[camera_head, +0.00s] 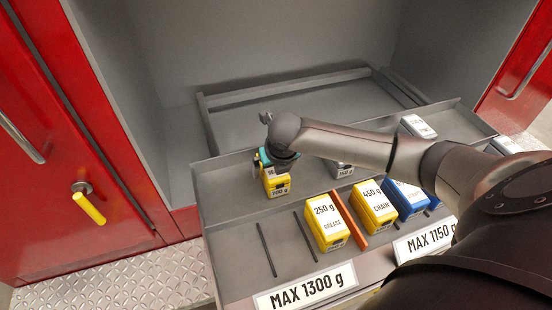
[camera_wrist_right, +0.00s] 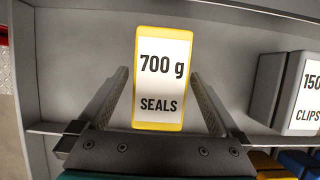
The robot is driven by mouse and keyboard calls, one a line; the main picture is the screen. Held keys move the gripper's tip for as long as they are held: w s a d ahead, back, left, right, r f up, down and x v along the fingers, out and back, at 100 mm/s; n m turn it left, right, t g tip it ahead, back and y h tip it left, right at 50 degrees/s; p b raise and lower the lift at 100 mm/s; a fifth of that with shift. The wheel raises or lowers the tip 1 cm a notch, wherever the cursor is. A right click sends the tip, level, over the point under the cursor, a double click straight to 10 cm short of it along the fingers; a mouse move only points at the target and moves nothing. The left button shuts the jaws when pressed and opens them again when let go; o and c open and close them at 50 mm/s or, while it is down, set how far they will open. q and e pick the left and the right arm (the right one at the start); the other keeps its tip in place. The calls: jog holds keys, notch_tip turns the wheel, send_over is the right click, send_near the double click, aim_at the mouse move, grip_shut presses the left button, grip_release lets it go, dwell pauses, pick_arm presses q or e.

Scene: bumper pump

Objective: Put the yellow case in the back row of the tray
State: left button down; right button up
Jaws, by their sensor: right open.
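A yellow case with a white label "700 g SEALS" (camera_head: 276,184) stands in the back row of the tray (camera_head: 222,205), toward the left end. It also fills the middle of the right wrist view (camera_wrist_right: 162,80). My right gripper (camera_head: 268,162) is at this case; in the wrist view its two fingers lie on either side of the case, open, with a small gap showing. Two more yellow cases stand in the front row: "250 g GREASE" (camera_head: 327,222) and "450 g CHAIN" (camera_head: 375,206). My left gripper is not in view.
A grey case "150 g CLIPS" (camera_wrist_right: 299,93) stands right of the seals case in the back row. A blue case (camera_head: 406,199) stands in the front row. An orange divider (camera_head: 349,220) separates the two front yellow cases. The front row's left end, with dark slats (camera_head: 267,250), is empty.

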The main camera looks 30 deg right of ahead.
jog(key=p+v, duration=0.2)
jog(key=v, duration=0.7)
jog(key=shift+r+p, duration=0.35)
jog(key=shift+s+r, duration=0.35)
jog(key=shift+r, duration=0.3)
